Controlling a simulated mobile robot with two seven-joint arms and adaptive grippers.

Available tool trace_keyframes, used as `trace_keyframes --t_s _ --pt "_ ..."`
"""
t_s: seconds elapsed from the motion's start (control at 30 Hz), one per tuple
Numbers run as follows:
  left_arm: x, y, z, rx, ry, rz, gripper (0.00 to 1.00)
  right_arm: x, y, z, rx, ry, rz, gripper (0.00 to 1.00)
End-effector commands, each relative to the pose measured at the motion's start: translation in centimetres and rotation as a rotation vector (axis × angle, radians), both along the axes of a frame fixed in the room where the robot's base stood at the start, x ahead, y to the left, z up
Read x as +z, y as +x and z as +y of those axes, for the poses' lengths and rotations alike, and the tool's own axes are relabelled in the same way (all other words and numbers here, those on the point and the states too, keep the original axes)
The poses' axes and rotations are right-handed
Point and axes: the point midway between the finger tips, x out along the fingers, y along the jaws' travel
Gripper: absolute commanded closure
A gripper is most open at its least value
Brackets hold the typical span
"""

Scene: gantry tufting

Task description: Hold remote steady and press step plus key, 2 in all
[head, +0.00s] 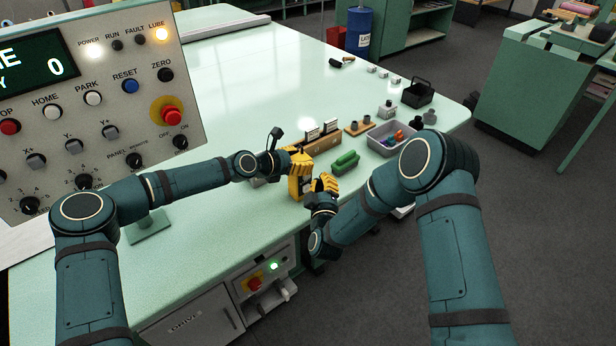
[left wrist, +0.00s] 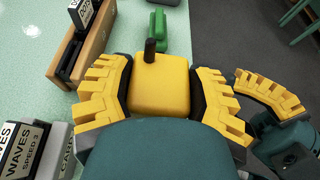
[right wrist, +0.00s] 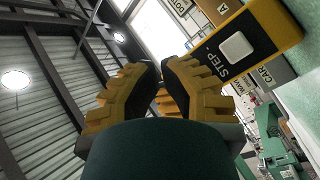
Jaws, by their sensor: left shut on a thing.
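The yellow remote (head: 294,188) stands upright above the front edge of the green table. My left gripper (head: 300,163) is shut on it near its top. In the left wrist view the remote (left wrist: 160,85), with a black stub on top, sits between both fingers. My right gripper (head: 325,184) is just right of the remote, its fingertips close together with nothing visible between them. In the right wrist view a white key (right wrist: 235,47) labelled STEP shows beyond the right fingertips (right wrist: 161,75); the sign after the word is unclear. I cannot tell whether the fingertips touch the remote.
A wooden card holder (head: 322,145) and a green object (head: 345,162) lie behind the grippers. A grey bin (head: 390,140) and a black caddy (head: 418,93) stand farther right. The control panel (head: 100,120) rises at left. The table's middle is clear.

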Motion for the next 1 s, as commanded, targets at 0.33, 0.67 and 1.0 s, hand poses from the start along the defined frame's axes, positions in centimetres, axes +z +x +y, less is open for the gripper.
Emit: trace_keyframes --t_s 0.33,0.67,1.0 --pt "0.00 0.00 0.00 0.000 0.000 0.000 0.88 0.01 0.60 0.47 0.000 0.000 0.000 1.00" --pt "0.00 0.01 0.01 0.000 0.000 0.000 0.88 0.01 0.58 0.46 0.000 0.000 0.000 1.00" --pt "0.00 0.00 0.01 0.000 0.000 0.000 0.88 0.02 0.58 0.45 0.000 0.001 0.000 1.00"
